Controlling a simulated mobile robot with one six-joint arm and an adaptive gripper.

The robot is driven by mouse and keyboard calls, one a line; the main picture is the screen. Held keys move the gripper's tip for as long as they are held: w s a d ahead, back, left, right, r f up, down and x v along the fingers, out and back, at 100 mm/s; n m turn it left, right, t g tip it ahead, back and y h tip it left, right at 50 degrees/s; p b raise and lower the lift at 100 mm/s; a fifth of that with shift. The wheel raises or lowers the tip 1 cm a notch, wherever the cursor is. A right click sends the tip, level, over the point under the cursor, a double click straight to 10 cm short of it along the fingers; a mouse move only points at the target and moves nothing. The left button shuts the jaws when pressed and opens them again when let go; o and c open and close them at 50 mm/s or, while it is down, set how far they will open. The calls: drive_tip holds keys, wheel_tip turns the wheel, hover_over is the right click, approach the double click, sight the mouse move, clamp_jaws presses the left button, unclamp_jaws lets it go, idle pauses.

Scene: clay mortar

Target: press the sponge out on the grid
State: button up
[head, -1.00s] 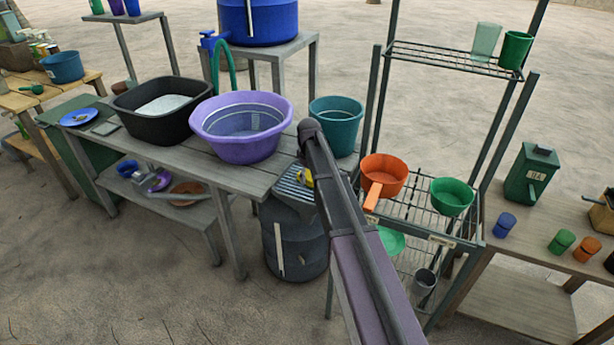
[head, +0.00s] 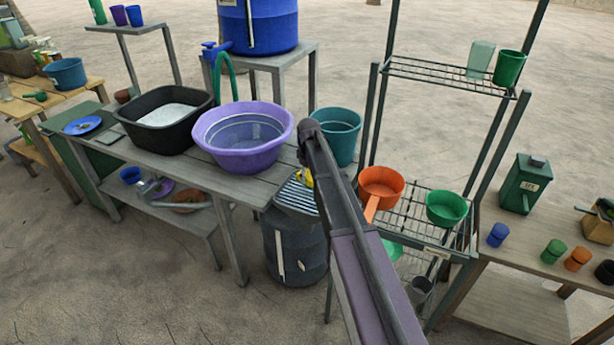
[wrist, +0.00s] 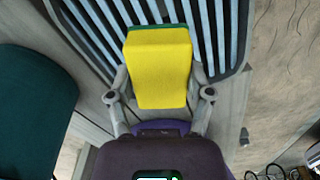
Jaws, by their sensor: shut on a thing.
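A yellow sponge with a green layer (wrist: 160,68) is between the fingers of my gripper (wrist: 160,95) in the wrist view. My gripper is shut on it. The sponge shows in front of the grid (wrist: 218,30), a dark frame with pale slats; whether it touches the slats I cannot tell. In the head view the grid (head: 298,196) lies on top of a dark barrel (head: 292,250). A small yellow bit of the sponge (head: 307,178) shows beside my arm, which hides the rest and the gripper.
A purple basin (head: 243,155) and a black tub (head: 163,125) stand on the grey bench left of the grid. A teal bucket (head: 338,140) stands behind. A wire rack with an orange pan (head: 380,186) and a green bowl (head: 446,208) is close on the right.

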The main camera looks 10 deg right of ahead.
drive_tip(key=shift+r+p, duration=0.65)
drive_tip(key=shift+r, duration=0.2)
drive_tip(key=shift+r, duration=0.1)
